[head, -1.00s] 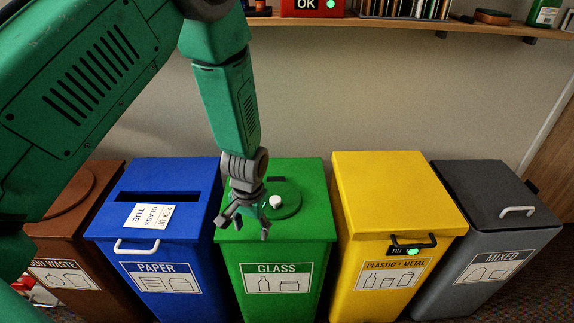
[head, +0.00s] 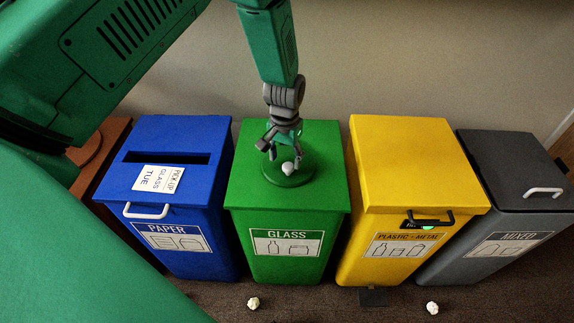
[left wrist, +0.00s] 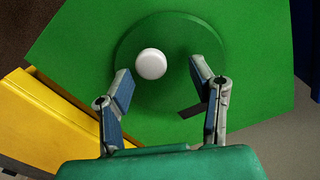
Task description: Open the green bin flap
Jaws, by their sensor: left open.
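The green glass bin (head: 287,225) stands between the blue and yellow bins. On its lid is a round green flap (head: 305,175) with a white knob (head: 288,168). The flap lies flat on the lid. My left gripper (head: 285,152) is above the flap, just behind the knob in the head view. In the left wrist view its open fingers (left wrist: 161,95) are spread, and the knob (left wrist: 151,64) shows ahead, between and beyond the fingertips. I cannot tell whether any finger touches the flap (left wrist: 170,100). My right gripper is not in view.
The blue paper bin (head: 200,220) has a slot and a card (head: 158,178) on top. The yellow plastic-metal bin (head: 405,170) and grey mixed bin (head: 520,165) stand to the right. Crumpled paper balls (head: 253,302) and (head: 432,307) lie on the floor in front.

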